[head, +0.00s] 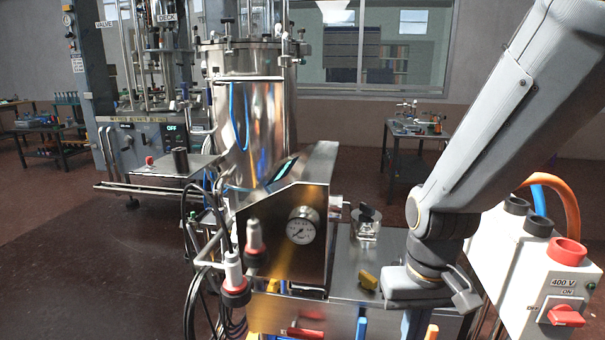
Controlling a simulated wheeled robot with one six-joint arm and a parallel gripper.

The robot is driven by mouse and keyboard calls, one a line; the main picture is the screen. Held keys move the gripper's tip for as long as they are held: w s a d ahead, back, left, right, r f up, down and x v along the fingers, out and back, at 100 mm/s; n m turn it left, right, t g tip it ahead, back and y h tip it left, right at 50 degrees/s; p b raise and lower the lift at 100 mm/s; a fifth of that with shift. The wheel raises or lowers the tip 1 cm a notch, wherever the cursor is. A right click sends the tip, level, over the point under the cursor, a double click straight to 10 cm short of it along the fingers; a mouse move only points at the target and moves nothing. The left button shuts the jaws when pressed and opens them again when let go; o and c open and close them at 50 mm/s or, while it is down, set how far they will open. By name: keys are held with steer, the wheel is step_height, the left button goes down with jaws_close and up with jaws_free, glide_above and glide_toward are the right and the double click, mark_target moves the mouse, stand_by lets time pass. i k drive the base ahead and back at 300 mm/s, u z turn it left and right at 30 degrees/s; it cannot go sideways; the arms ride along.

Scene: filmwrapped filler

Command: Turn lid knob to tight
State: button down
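A small black knob (367,212) sits on a clear and metallic fitting at the right end of the steel machine; I cannot tell whether it is the lid knob, and no tight mark is readable. A tall shiny steel vessel (265,130) stands at the centre left, with clamp-like fittings round its top rim (250,45). My grey arm comes down from the upper right, bends, and ends low over the steel top, right of the black knob and apart from it. No gripper fingers can be made out.
A white 400 V box (530,265) with a red switch (565,316) stands close on the right. Cables and white plugs (234,275) crowd the left front. A side table (405,145) stands behind; open floor lies left.

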mark_target(367, 210)
steer(key=u, duration=1)
steer(key=i, duration=0.55)
steer(key=z, duration=0.2)
